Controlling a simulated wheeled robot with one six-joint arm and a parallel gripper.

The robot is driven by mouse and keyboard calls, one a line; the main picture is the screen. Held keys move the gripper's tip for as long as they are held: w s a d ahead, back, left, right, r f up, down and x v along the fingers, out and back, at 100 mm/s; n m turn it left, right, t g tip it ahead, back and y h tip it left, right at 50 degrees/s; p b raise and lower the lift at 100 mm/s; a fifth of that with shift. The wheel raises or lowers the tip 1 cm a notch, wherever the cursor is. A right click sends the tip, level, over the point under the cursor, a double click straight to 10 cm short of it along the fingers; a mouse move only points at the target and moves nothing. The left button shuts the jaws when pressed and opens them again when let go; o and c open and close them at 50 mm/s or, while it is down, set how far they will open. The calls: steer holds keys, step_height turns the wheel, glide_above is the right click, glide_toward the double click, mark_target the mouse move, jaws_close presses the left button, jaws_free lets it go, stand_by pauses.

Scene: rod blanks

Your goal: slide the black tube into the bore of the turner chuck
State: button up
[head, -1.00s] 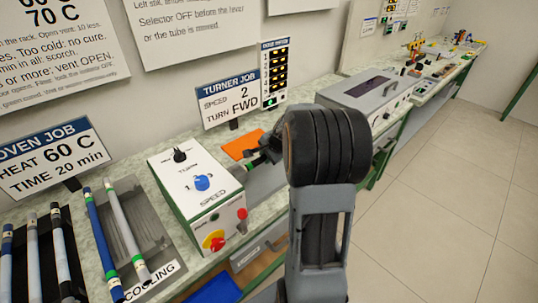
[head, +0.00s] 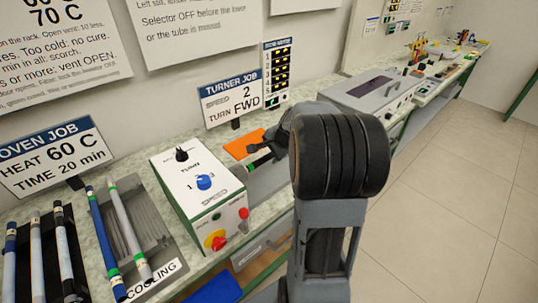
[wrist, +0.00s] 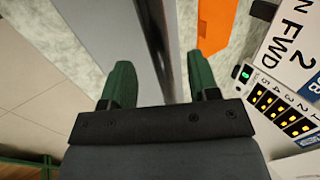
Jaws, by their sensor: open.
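The turner is a white-topped box (head: 195,180) on the bench in the head view, with a black knob, a blue knob and red and yellow buttons. A dark part at its right side (head: 240,172) may be the chuck; its bore cannot be made out. My gripper (head: 262,160) is mostly hidden behind my arm, just right of the turner.
A cooling tray (head: 165,245) holds a blue tube (head: 103,240) and a grey tube (head: 130,235). An orange sheet (head: 243,144) lies behind my gripper and shows in the wrist view (wrist: 215,25). A grey instrument (head: 375,90) stands farther right. The floor at right is clear.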

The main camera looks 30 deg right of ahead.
steer(key=v, duration=1)
steer(key=shift+r, duration=0.15)
steer(key=s+a+n+p, duration=0.1)
steer(key=s+a+n, duration=0.1)
steer(key=a, duration=0.3)
steer(key=s+a+n+g+p, duration=0.1)
steer(key=s+a+n, duration=0.2)
steer(key=a+n, duration=0.2)
steer(key=s+a+n+g+p, duration=0.1)
steer(key=s+a+n, duration=0.1)
steer(key=a+n, duration=0.2)
steer(key=shift+s+a+r, duration=0.1)
steer(key=shift+s+a, duration=0.05)
steer(key=shift+a, duration=0.45)
steer(key=shift+s+a+r, duration=0.1)
steer(key=shift+a, duration=0.55)
steer(key=s+a+n, duration=0.1)
steer(key=n, duration=0.1)
steer(key=s+a+f+n, duration=0.1)
steer(key=s, duration=0.1)
steer(key=s+a+n+p, duration=0.1)
steer(key=n, duration=0.1)
steer(key=shift+s+a+f+n+h, duration=0.25)
steer(key=shift+f+n+h, duration=0.05)
steer(key=shift+h, duration=0.1)
